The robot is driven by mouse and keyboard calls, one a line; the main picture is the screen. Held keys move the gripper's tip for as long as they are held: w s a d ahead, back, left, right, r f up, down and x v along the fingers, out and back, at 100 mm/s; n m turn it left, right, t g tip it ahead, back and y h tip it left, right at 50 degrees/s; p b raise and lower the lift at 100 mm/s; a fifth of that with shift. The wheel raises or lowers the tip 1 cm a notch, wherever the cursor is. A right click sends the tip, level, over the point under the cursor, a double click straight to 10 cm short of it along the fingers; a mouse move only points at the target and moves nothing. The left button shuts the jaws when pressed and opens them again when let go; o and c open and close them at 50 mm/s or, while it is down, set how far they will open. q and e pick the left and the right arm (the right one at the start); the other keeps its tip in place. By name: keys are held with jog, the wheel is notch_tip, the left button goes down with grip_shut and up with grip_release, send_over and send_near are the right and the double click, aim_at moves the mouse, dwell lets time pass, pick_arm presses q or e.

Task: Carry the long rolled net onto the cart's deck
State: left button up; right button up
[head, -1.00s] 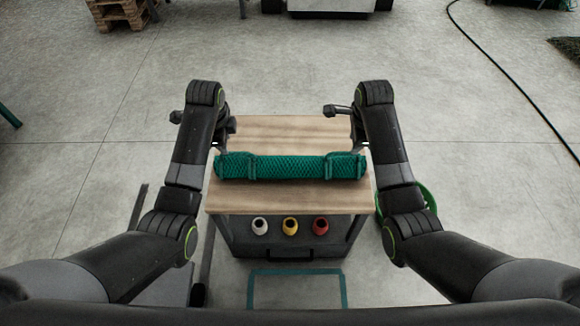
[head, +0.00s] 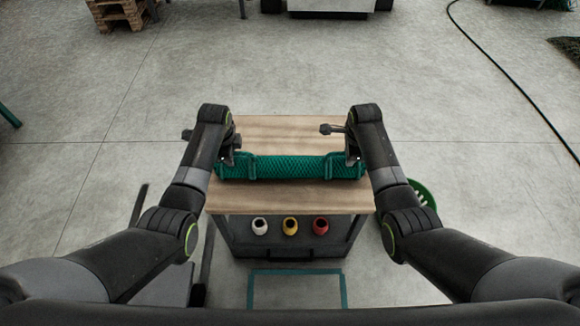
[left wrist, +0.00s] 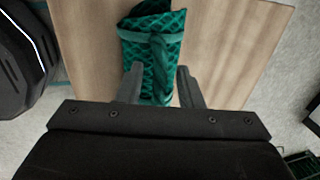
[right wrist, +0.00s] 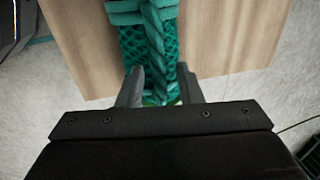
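The long rolled net (head: 290,167) is a green mesh roll lying crosswise on a wooden tabletop (head: 285,198), with a strap loop near each end. My left gripper (head: 232,158) is at its left end. In the left wrist view the open fingers (left wrist: 160,86) stand on both sides of the net's end (left wrist: 150,50) and its strap. My right gripper (head: 350,158) is at the right end. In the right wrist view its open fingers (right wrist: 160,86) stand on both sides of the net (right wrist: 150,48). Whether the fingers touch it, I cannot tell.
White, yellow and red spools (head: 289,227) sit in the shelf under the tabletop. A teal outline (head: 297,272) marks the floor in front. A green basket (head: 427,196) is to the right. A pallet (head: 122,12) and a dark hose (head: 510,78) lie farther off. The floor between is clear.

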pick_arm(q)
grip_shut()
pick_arm(e)
grip_shut()
pick_arm(q)
jog(key=shift+w+r, duration=0.1)
pick_arm(e)
jog(key=shift+w+r, duration=0.1)
dwell(0.8)
